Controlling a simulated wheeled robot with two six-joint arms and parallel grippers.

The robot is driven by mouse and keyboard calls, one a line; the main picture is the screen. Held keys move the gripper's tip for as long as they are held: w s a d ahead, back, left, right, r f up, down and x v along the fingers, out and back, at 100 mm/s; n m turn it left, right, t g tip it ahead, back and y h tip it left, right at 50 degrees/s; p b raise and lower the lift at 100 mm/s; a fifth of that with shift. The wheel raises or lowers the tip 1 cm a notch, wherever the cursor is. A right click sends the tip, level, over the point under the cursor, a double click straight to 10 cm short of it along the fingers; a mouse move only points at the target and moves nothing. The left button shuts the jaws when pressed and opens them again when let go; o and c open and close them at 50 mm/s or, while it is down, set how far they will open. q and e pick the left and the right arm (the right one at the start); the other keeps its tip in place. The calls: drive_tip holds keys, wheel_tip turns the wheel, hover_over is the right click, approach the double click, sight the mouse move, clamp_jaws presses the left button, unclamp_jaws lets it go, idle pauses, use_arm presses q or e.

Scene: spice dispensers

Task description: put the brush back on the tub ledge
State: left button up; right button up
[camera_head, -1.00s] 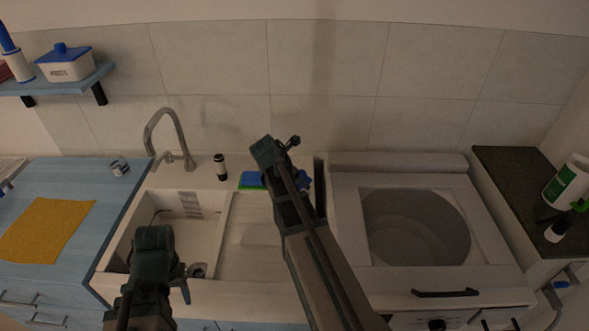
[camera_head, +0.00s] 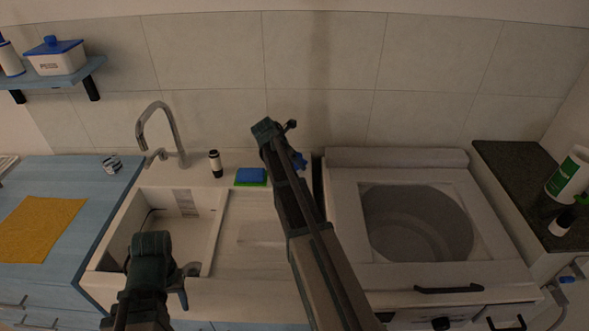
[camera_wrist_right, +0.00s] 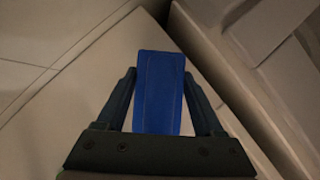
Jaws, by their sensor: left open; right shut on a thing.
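The brush shows as a blue piece (camera_wrist_right: 160,95) between the fingers of my right gripper (camera_wrist_right: 160,78) in the right wrist view. The right gripper is shut on it. In the head view only a small blue bit (camera_head: 300,161) shows beside my right arm; the rest is hidden. The pale tub ledge (camera_head: 198,172) runs behind the sink basin, along the tiled wall. The held brush appears near the back, right of the sponge; I cannot tell whether it touches the surface. My left gripper (camera_head: 181,284) is open near the front of the basin, partly hidden by its arm.
On the ledge stand the tap (camera_head: 165,135), a black-and-white bottle (camera_head: 215,164) and a blue-green sponge (camera_head: 251,177). A white washer (camera_head: 490,240) with an open drum lies right of the sink. A yellow cloth (camera_head: 38,230) lies on the blue counter at left.

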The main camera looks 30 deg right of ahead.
use_arm(q)
drive_tip(key=shift+f, duration=0.3)
use_arm(e)
drive_tip(key=shift+f, duration=0.35)
drive_tip(key=shift+f, duration=0.15)
use_arm(q)
drive_tip(key=shift+f, duration=0.15)
use_arm(e)
drive_tip(key=o, duration=1.2)
drive_tip(key=shift+a+r+p, duration=0.15)
drive_tip(key=shift+r+p, duration=0.3)
drive_tip(key=shift+r, duration=0.1)
drive_tip(key=p+v, duration=0.9)
drive_tip(key=v, duration=0.1)
drive_tip(key=shift+r, duration=0.25)
drive_tip(key=shift+s+a+r, duration=0.1)
drive_tip(key=shift+a+r, duration=0.2)
drive_tip(key=shift+a, duration=0.05)
use_arm(q)
wheel_tip(320, 180, up, 10)
drive_tip(key=shift+r, duration=0.2)
use_arm(e)
drive_tip(key=shift+f, duration=0.1)
